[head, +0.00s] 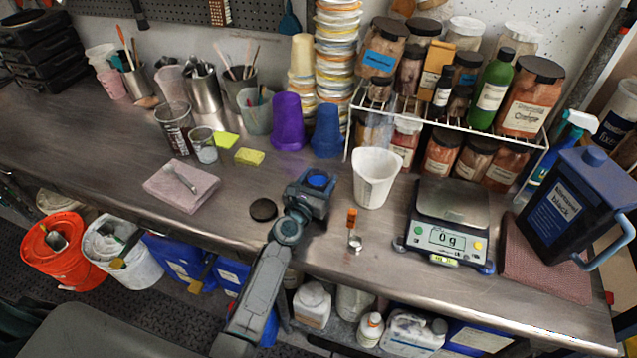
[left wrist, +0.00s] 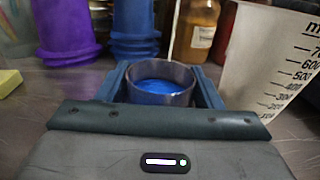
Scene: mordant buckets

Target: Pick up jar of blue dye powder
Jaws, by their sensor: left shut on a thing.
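The jar of blue dye powder (left wrist: 160,86) is an open, clear-rimmed jar with bright blue powder inside. It sits between the two fingers of my left gripper (left wrist: 168,88), which is shut on it. In the head view the jar's blue top (head: 318,180) shows at the end of my left arm, over the middle of the counter. The gripper hides the jar's lower part, so I cannot tell whether it touches the counter. A dark round lid (head: 263,210) lies on the counter just left of the gripper. My right gripper is not in view.
A white measuring beaker (head: 376,178) stands close to the right of the gripper. An orange-handled spoon (head: 352,228) lies in front of it. A scale (head: 450,222) reading 0 g and a dark blue jug (head: 575,208) stand further right. Purple (head: 287,122) and blue cups (head: 327,131) stand behind.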

